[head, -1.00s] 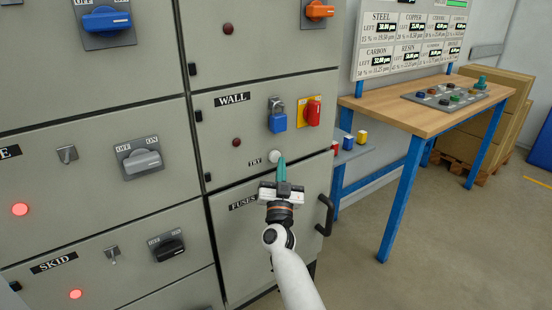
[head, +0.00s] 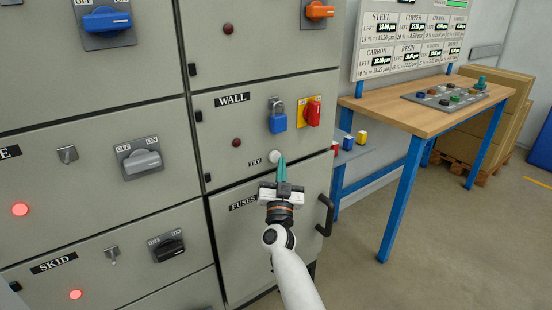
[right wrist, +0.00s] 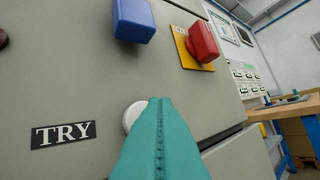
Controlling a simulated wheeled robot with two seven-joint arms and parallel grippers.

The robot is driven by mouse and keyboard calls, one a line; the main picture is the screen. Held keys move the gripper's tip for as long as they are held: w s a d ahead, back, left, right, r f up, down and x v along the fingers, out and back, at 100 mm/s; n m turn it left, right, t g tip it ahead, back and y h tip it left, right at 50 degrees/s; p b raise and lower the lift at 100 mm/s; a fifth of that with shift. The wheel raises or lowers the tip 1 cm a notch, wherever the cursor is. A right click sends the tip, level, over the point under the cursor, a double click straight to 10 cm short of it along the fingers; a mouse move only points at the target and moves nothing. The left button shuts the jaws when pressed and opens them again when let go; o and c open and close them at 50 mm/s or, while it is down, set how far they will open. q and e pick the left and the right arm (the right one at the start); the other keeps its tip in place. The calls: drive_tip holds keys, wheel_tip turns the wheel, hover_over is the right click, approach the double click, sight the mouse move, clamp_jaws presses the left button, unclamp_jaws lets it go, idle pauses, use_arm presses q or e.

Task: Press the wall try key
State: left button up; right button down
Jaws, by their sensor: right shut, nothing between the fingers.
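The wall try key is a round white button (head: 275,156) on the WALL panel (head: 222,148), just right of its TRY label (head: 256,163). My right gripper (head: 281,161) is shut and empty, its teal fingertips at the key's right side in the head view. In the right wrist view the shut teal fingers (right wrist: 156,105) overlap the right part of the white key (right wrist: 131,117). I cannot tell whether they touch it or whether it is pressed in. My left gripper is not in view.
Above the key hang a blue padlock (head: 277,122) and a red switch (head: 313,112) on a yellow plate. A dark lamp (head: 236,142) is to its left. A black handle (head: 325,214) sticks out from the FUSES door below. A wooden table (head: 425,118) stands at the right.

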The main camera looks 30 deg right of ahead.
drive_tip(key=shift+w, duration=0.1)
idle(0.6)
drive_tip(key=shift+w, duration=0.35)
drive_tip(key=shift+w+a, duration=0.1)
drive_tip(key=shift+w, duration=0.3)
idle(0.6)
drive_tip(key=shift+s+p, duration=0.6)
drive_tip(key=shift+s, duration=0.25)
drive_tip(key=s+p, duration=0.2)
drive_tip(key=s, duration=0.1)
drive_tip(key=s+p, duration=0.1)
drive_tip(key=s, duration=0.1)
drive_tip(key=shift+d, duration=0.3)
